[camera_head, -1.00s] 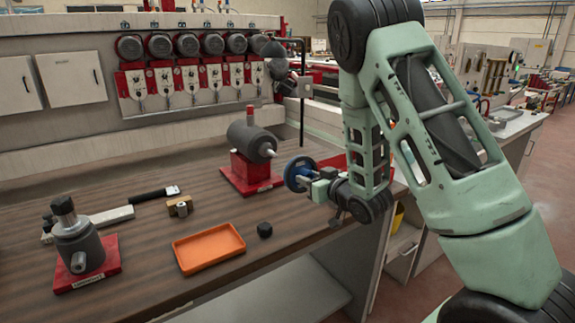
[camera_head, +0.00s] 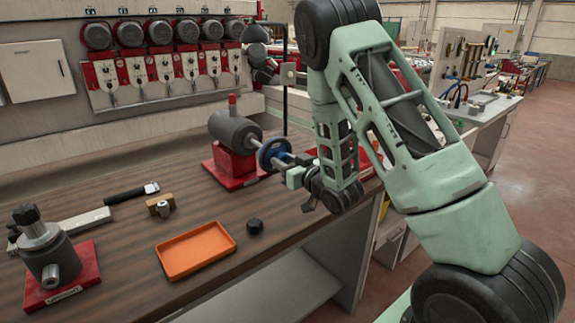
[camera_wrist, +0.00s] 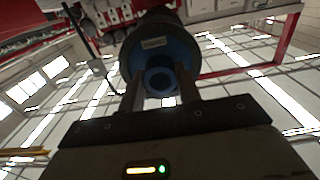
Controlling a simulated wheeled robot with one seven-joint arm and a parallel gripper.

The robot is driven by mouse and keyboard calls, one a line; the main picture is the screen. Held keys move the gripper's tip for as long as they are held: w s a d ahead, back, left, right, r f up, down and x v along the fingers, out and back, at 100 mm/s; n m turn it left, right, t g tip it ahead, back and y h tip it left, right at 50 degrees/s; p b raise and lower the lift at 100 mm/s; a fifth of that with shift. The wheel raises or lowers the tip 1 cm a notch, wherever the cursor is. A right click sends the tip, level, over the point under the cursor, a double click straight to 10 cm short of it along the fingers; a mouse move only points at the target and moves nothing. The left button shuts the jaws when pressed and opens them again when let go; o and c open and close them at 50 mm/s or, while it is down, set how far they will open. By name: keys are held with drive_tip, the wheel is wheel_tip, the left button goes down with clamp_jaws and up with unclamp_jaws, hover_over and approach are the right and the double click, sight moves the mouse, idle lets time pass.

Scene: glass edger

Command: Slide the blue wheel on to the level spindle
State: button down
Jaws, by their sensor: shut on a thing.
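The blue wheel (camera_head: 272,153) is upright at the tip end of the level spindle (camera_head: 253,144). The spindle sticks out of a grey cylindrical body (camera_head: 233,131) on a red base. Spindle and wheel look roughly in line; I cannot tell how far the spindle is inside the bore. My gripper (camera_head: 288,165) is shut on the wheel's near side. In the wrist view, the two fingers of my gripper (camera_wrist: 160,90) grip the hub of the blue wheel (camera_wrist: 180,50). The wheel hides the spindle there.
A second grey spindle unit (camera_head: 50,262) on a red base stands at the front left. An orange tray (camera_head: 196,252), a black knob (camera_head: 254,226), a brass block (camera_head: 160,206) and a black-handled tool (camera_head: 130,194) lie on the wooden bench. Motors (camera_head: 158,32) line the back.

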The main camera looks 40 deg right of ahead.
sight(261, 147)
drive_tip(key=shift+w+a+b, duration=0.1)
drive_tip(key=shift+w+b, duration=0.3)
drive_tip(key=shift+w, duration=2)
drive_tip(key=shift+b, duration=0.85)
drive_tip(key=shift+w+a+b, duration=0.1)
drive_tip(key=shift+w+b, duration=0.6)
drive_tip(key=shift+w, duration=3)
drive_tip(key=c, duration=0.9)
unclamp_jaws()
drive_tip(key=shift+r, duration=0.1)
drive_tip(key=shift+s, duration=0.5)
drive_tip(key=s+b, duration=0.4)
drive_tip(key=s, duration=1.2)
drive_tip(key=shift+s+d, duration=0.2)
drive_tip(key=shift+d, duration=0.1)
